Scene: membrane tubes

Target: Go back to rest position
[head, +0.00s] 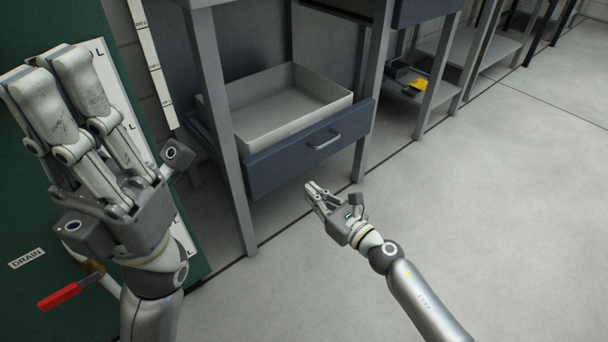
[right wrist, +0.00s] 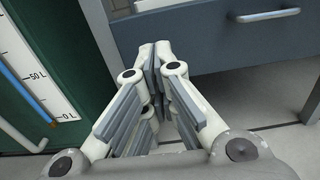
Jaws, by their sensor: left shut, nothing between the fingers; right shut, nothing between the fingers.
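My left gripper (head: 62,78) is large and close at the left of the head view, its fingers pointing up in front of a dark green panel. It is shut and I see nothing held in it. My right gripper (head: 312,190) is further off, near the middle of the head view, low in front of the workbench drawer. In the right wrist view my right gripper (right wrist: 153,75) has its fingertips together and nothing between them. The drawer front lies beyond it there, apart from the fingers.
The dark green panel (head: 30,310) carries a white level scale, a DRAIN label (head: 27,258) and a red-handled lever (head: 60,296). The floor (head: 500,220) at right is clear.

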